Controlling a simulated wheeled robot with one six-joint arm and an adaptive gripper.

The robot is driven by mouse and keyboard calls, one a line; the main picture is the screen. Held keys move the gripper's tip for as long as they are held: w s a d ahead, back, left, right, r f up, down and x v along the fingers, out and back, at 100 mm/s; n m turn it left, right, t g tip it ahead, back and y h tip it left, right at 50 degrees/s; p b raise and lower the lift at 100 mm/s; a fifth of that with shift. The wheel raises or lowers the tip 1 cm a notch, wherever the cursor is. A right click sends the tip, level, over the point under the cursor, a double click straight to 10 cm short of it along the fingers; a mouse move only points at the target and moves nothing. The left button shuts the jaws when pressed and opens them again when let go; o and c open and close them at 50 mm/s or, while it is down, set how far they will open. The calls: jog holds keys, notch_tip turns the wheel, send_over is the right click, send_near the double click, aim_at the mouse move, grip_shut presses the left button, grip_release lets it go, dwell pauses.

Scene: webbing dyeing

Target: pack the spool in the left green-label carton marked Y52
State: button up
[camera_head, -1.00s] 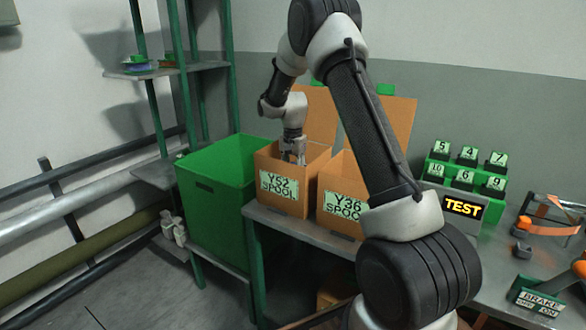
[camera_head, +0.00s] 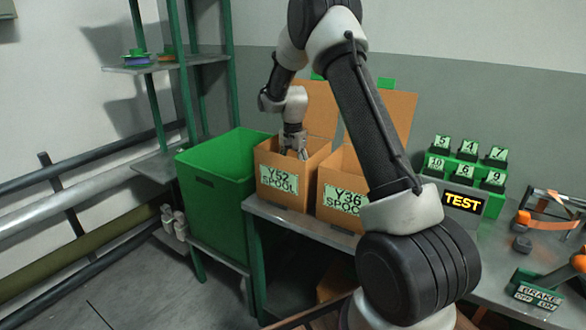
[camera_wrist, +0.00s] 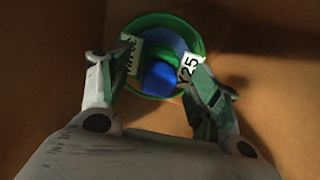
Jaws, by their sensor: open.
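The left carton (camera_head: 262,165), with a green label reading Y52 SPOOL, stands open on the metal table. My gripper (camera_head: 302,155) points down into its mouth. In the wrist view, the spool (camera_wrist: 158,78), with a green rim and blue middle, lies at the carton's bottom. My gripper's fingers (camera_wrist: 164,88) are spread apart on either side of the spool's middle, near its small white tags. I cannot tell whether they touch it. In the head view the spool is hidden by the carton walls.
The Y36 carton (camera_head: 326,178) stands close on the right. A green bin (camera_head: 215,210) is on the left, beside a shelf (camera_head: 165,66) holding spools.

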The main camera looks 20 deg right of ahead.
notch_tip(320, 180, up, 12)
dwell(0.3)
jog(key=s+a+r+n+t, duration=0.1)
jog(key=s+r+n, duration=0.2)
jog(key=s+r, duration=0.5)
jog(key=s+a+r+n+t, duration=0.15)
jog(key=s+r, duration=0.35)
jog(key=s, duration=0.5)
jog(key=s+f+n+t, duration=0.2)
jog(key=s+n, duration=0.4)
jog(key=s, duration=1.6)
jog(key=shift+d, duration=0.1)
